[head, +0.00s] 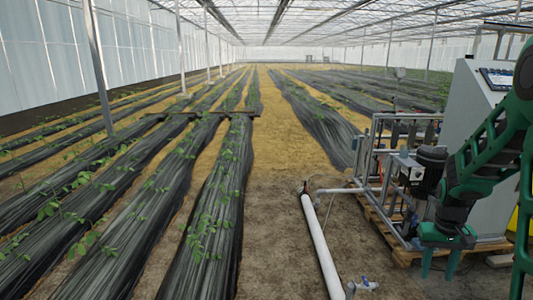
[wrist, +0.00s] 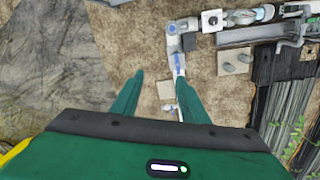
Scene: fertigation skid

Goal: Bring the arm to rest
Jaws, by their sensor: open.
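My green arm (head: 480,165) enters from the right and hangs bent in front of the skid. My gripper (head: 440,268) points down at its end, with two green fingers apart and nothing between them. In the wrist view my gripper (wrist: 157,82) shows the same two spread fingers above bare ground. A small pale block and a fitting on the ground show between and behind the fingers there, lower down.
The skid's metal frame (head: 362,160) with a dark pump (head: 431,160) stands on a wooden pallet (head: 384,222), close behind my arm. A grey cabinet (head: 472,110) stands at right. A white pipe (head: 322,248) lies on the soil. Plant rows fill the left.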

